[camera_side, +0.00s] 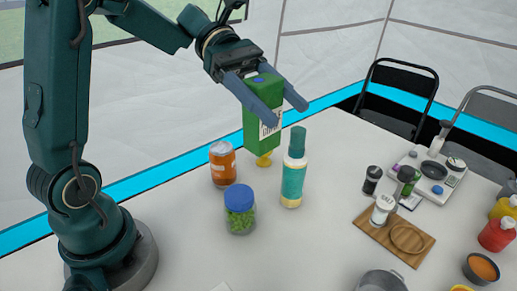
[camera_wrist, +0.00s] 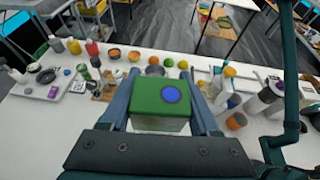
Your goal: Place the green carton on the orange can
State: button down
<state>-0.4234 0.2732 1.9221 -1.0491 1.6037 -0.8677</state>
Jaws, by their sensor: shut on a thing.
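The green carton (camera_side: 262,122) is upright, with a blue cap on top and a white label with dark lettering. My gripper (camera_side: 288,113) is shut on its upper part, with one finger on each side. In the wrist view the carton's green top (camera_wrist: 150,97) fills the middle between my fingers. The carton appears raised above the table. The orange can (camera_side: 223,166) stands upright on the table, left of the carton and lower in the side view. Its top looks bare. The carton is not over the can.
A teal and white bottle (camera_side: 293,172) stands close right of the carton. A jar with a blue lid (camera_side: 239,209) stands in front of the can. A small yellow object (camera_side: 264,160) shows just below the carton. A wooden board (camera_side: 394,237) lies to the right.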

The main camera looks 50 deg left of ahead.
jog(key=a+n+t+y, duration=0.1)
jog(key=a+n+t, duration=0.3)
jog(key=a, duration=0.9)
notch_tip(320, 180, down, 7)
jog(key=shift+w+a, duration=0.3)
jog(key=shift+w, duration=0.1)
jog(key=shift+f, duration=0.15)
jog(key=shift+c, duration=0.6)
grip_release()
jog(key=shift+f, duration=0.1)
jog(key=shift+a+r, duration=0.2)
jog(key=shift+r, duration=0.05)
jog(key=v, duration=0.7)
